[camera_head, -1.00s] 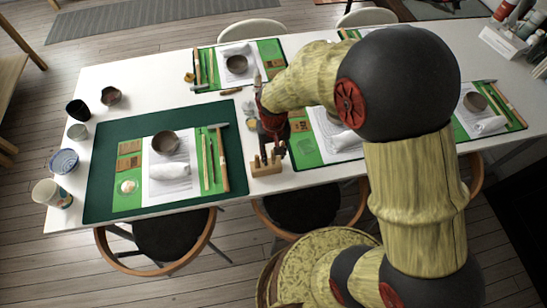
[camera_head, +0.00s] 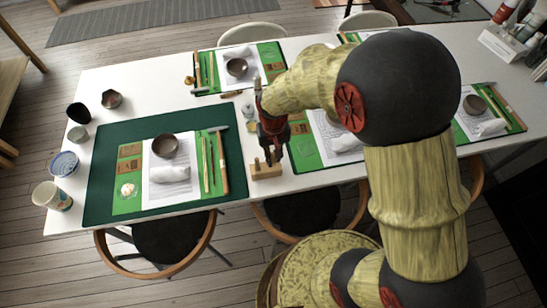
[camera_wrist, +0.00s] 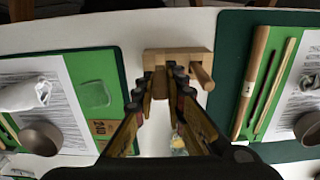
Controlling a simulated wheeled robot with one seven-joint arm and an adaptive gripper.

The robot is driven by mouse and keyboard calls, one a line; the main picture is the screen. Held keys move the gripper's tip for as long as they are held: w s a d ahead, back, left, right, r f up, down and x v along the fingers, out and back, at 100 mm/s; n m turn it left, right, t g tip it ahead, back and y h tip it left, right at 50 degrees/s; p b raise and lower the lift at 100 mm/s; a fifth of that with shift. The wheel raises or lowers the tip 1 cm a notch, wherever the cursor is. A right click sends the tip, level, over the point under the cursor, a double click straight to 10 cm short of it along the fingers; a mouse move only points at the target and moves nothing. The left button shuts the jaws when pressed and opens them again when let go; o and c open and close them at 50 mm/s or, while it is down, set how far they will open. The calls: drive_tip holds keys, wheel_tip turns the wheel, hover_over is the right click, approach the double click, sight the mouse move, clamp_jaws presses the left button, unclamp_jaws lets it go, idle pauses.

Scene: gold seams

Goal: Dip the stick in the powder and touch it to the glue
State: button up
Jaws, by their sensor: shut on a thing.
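A small wooden stand (camera_head: 266,171) sits at the front edge of the white table, and a peg (camera_wrist: 203,77) rises from it on the right in the wrist view. My gripper (camera_head: 271,157) is over the stand, pointing down. In the wrist view, my gripper (camera_wrist: 163,72) is shut on a thin wooden stick (camera_wrist: 160,83) at the stand. The fingers hide part of the stick, and I cannot tell whether its foot is still in the stand. A small gold-coloured thing (camera_wrist: 178,145) lies behind the fingers, perhaps the powder. I cannot make out the glue.
A dark green mat (camera_head: 105,165) with a bowl (camera_head: 165,146), a white roll and sticks lies left of the stand. A green place mat (camera_head: 305,153) lies close on the right. Cups stand at the table's left end. Chairs line the front edge.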

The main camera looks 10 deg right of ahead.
wheel_tip(320, 180, up, 10)
drive_tip(key=p, duration=0.3)
drive_tip(key=shift+s+r+p, duration=0.15)
drive_tip(key=shift+r+p, duration=0.05)
drive_tip(key=shift+p, duration=0.35)
drive_tip(key=shift+s+a+t+p, duration=0.15)
drive_tip(key=shift+t+p, duration=0.15)
drive_tip(key=shift+p, duration=0.8)
drive_tip(key=w+a+t+p, duration=0.1)
drive_tip(key=w+a+p, duration=0.1)
drive_tip(key=w, duration=0.6)
drive_tip(key=w+a+f+t+p, duration=0.1)
drive_tip(key=w+a+p, duration=0.1)
drive_tip(key=w, duration=0.7)
drive_tip(key=shift+w+f+t+p, duration=0.2)
drive_tip(key=shift+f+t+p, duration=0.15)
drive_tip(key=shift+p, duration=0.4)
drive_tip(key=shift+f+b, duration=2.2)
drive_tip(key=shift+f, duration=1.15)
drive_tip(key=shift+f+b, duration=0.3)
